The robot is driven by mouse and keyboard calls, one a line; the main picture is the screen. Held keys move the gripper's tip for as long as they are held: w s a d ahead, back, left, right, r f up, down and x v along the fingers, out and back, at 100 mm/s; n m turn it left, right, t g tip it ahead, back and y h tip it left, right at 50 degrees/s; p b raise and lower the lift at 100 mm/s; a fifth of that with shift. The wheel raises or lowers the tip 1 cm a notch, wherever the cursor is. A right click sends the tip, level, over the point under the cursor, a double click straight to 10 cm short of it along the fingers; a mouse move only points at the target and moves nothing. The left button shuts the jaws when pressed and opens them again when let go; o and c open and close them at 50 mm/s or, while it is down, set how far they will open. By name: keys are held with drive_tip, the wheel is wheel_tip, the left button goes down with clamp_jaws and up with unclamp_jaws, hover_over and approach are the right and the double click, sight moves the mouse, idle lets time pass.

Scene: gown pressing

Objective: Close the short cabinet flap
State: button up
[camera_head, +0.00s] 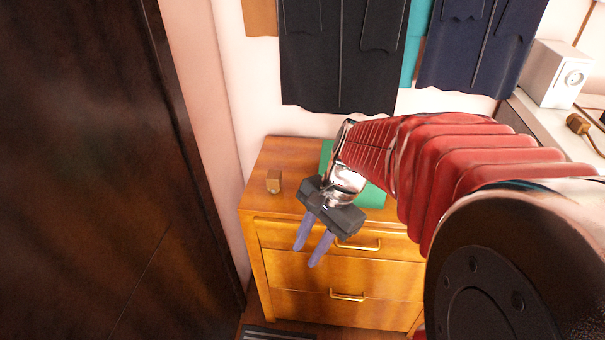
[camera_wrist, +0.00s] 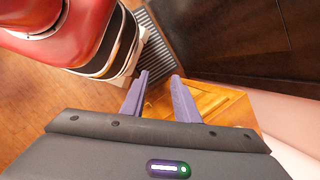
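The short wooden cabinet (camera_head: 285,270) stands against the pale wall, with brass handles on its front panels. The upper front panel (camera_head: 390,246) is partly behind my gripper, and I cannot tell which panel is the flap or how far it stands open. My gripper (camera_head: 306,257) is open and empty, its two purple fingers apart. In the head view the fingers appear over the cabinet's upper front, pointing down; I cannot tell whether they touch it. In the wrist view an orange wooden part of the cabinet (camera_wrist: 222,100) shows beside and behind the right finger.
A dark door (camera_head: 90,160) fills the left side. Dark clothes (camera_head: 340,60) hang above. A white appliance (camera_head: 552,73) sits at right. A dark grate (camera_wrist: 156,50) lies on the floor.

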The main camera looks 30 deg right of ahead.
drive_tip(key=w+d+f+m+y, duration=0.2)
drive_tip(key=d+f+m+y, duration=0.25)
drive_tip(key=d+m, duration=0.35)
drive_tip(key=m+t+y, duration=0.1)
drive_tip(key=m+t, duration=1.3)
drive_tip(key=m, duration=1.2)
approach(364, 249)
drive_tip(key=v, duration=0.2)
drive_tip(key=shift+s+f, duration=0.1)
drive_tip(key=x, duration=1.4)
drive_tip(key=shift+c, duration=0.7)
